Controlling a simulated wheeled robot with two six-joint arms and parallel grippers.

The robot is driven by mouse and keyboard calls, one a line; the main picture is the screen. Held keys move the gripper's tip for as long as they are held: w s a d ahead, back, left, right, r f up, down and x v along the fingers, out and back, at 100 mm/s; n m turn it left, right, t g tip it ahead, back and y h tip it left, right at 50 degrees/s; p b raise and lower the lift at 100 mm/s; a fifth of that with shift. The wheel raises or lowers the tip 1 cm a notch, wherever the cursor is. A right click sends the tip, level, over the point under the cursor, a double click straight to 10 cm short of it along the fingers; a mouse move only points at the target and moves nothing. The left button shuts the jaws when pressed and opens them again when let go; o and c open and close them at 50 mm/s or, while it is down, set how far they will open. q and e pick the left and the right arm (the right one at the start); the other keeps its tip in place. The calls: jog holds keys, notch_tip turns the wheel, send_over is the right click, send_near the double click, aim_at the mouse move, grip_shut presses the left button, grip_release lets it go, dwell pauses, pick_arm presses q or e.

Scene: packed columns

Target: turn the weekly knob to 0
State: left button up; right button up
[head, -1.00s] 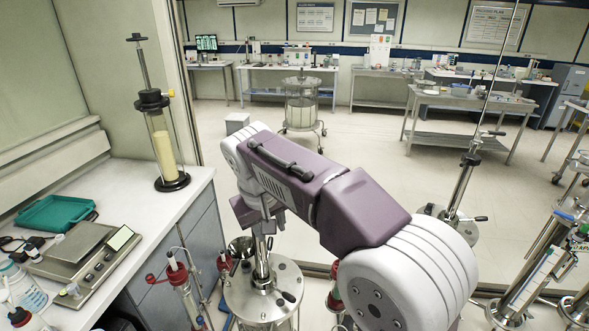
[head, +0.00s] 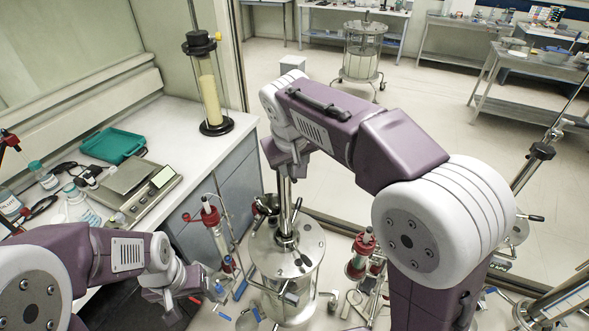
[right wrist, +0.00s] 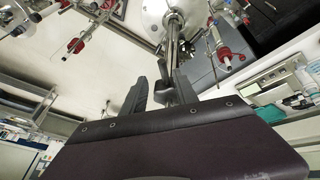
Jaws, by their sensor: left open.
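I cannot make out a knob marked weekly, or a dial with a 0, in either view. My left gripper (head: 184,291) is low at the left in the head view, open and empty, in front of the bench cabinet. My right gripper (head: 287,158) is at the upper part of the steel column's rod (head: 285,195) in the head view, partly hidden by its own wrist. In the right wrist view its two dark fingers (right wrist: 160,95) stand apart, with the metal rod (right wrist: 173,45) beyond and between them. I see no firm hold.
The steel vessel (head: 268,262) stands below my right wrist. Red-capped glass columns (head: 216,232) crowd beside it. The bench holds a balance (head: 128,182), a green tray (head: 112,145) and a glass column (head: 209,98). Open floor (head: 440,110) lies behind.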

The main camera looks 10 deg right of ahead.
aim_at(290, 176)
jog(key=x, duration=0.2)
jog(key=shift+a+f, duration=0.15)
jog(key=shift+f, duration=0.15)
jog(key=shift+a+f, duration=0.25)
jog(key=shift+a, duration=0.1)
jog(key=shift+w+d+f, duration=0.1)
jog(key=shift+w+d, duration=0.05)
jog(key=shift+d, duration=0.2)
jog(key=c, duration=0.4)
grip_shut()
jog(key=shift+w, duration=0.1)
